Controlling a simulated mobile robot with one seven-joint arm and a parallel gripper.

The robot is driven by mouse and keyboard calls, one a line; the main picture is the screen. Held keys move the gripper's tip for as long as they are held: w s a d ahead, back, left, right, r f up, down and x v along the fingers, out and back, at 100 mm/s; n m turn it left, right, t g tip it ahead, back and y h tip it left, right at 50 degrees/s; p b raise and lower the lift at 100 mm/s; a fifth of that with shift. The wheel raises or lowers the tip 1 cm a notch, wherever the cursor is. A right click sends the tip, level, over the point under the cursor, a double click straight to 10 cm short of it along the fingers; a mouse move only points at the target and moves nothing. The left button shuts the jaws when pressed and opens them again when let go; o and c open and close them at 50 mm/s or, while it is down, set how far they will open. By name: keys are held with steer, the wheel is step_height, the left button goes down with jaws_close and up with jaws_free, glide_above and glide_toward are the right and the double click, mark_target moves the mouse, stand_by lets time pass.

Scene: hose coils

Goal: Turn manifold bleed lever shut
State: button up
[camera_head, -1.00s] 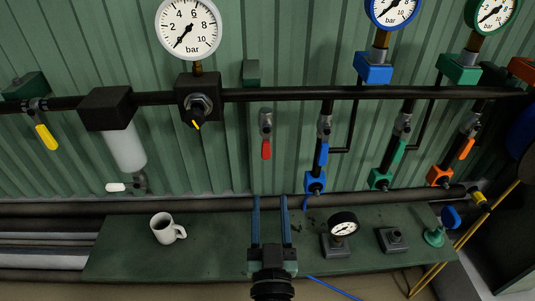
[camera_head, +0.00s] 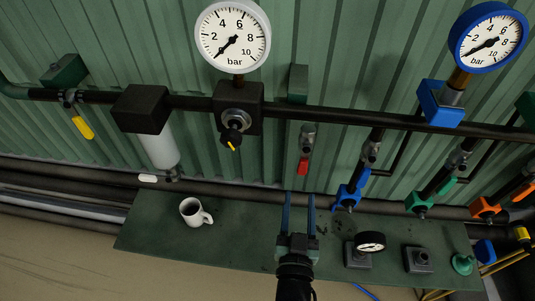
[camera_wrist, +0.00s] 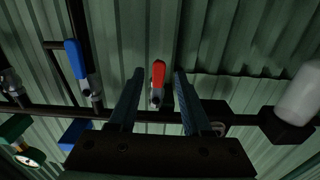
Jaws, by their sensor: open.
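A small valve with a red lever (camera_head: 303,167) hangs under the dark manifold pipe (camera_head: 350,118), its handle pointing down. No label shows which lever is the bleed lever. In the wrist view the red lever (camera_wrist: 158,74) appears between my two fingers, with its grey valve body below it in the picture. My gripper (camera_head: 299,196) is open and empty, its blue fingers pointing up just below the red handle in the head view. In the wrist view my gripper (camera_wrist: 159,73) shows a gap on both sides of the lever. I see no contact.
A black regulator block with a knob (camera_head: 233,137) and white gauge (camera_head: 232,36) is left of the lever. A blue-handled valve (camera_head: 359,182) is to the right. Below is a green shelf (camera_head: 240,245) with a mug (camera_head: 195,212) and small gauge (camera_head: 370,242).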

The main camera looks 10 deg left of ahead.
steer(key=w, duration=0.6)
stand_by(0.3)
steer(key=shift+w+p, duration=0.1)
steer(key=shift+p, duration=0.2)
jaws_close()
steer(key=a+r+m+b, duration=0.8)
steer(key=m+b, duration=0.6)
steer(key=m, duration=0.3)
steer(key=shift+a+r+b, duration=0.15)
steer(key=shift+r+b, duration=0.1)
steer(key=shift+b, duration=0.1)
steer(key=shift+c, duration=0.2)
jaws_free()
